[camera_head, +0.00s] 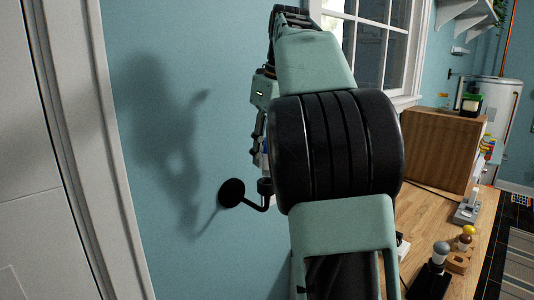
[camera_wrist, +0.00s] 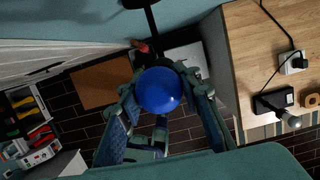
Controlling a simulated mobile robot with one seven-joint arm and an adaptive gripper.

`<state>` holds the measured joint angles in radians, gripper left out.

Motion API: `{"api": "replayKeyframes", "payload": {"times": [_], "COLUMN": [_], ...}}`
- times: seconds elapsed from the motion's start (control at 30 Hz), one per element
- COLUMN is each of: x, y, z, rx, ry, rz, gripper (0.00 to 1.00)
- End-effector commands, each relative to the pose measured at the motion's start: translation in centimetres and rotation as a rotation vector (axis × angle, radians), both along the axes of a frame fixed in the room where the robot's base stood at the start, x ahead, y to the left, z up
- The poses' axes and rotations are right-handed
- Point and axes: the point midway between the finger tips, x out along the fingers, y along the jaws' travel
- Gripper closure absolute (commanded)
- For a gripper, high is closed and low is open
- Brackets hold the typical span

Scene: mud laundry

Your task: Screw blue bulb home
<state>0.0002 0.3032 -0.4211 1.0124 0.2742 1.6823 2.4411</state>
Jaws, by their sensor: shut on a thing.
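The blue bulb (camera_wrist: 158,90) is a round globe between the fingers of my gripper (camera_wrist: 163,92) in the wrist view. My gripper is shut on it. In the head view my arm covers most of my gripper; a small patch of blue shows beside the arm. A black wall lamp arm (camera_head: 253,203) comes off a round wall plate (camera_head: 231,192) and ends in an upturned socket (camera_head: 265,187), just below my gripper. In the wrist view the lamp arm (camera_wrist: 151,22) runs in behind the bulb. The bulb's base is hidden, so I cannot tell whether it sits in the socket.
A wooden counter (camera_head: 412,222) stands at the right, with a grey-white bulb (camera_head: 441,248) in a black holder, a yellow bulb (camera_head: 468,230) and a wooden ring block (camera_head: 458,262). A wooden cabinet (camera_head: 440,150) stands further back. The blue wall is close to my gripper.

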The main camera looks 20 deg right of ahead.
Motion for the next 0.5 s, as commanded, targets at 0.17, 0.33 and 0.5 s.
{"api": "replayKeyframes", "payload": {"times": [0.17, 0.33, 0.5], "x": [0.00, -0.02, -0.01], "y": [0.00, 0.01, 0.03], "z": [0.00, -0.29, -0.81], "rx": [0.000, 0.000, 0.000], "ry": [0.000, 0.000, 0.000], "rz": [0.000, 0.000, 0.000], "gripper": [1.00, 1.00, 1.00]}}
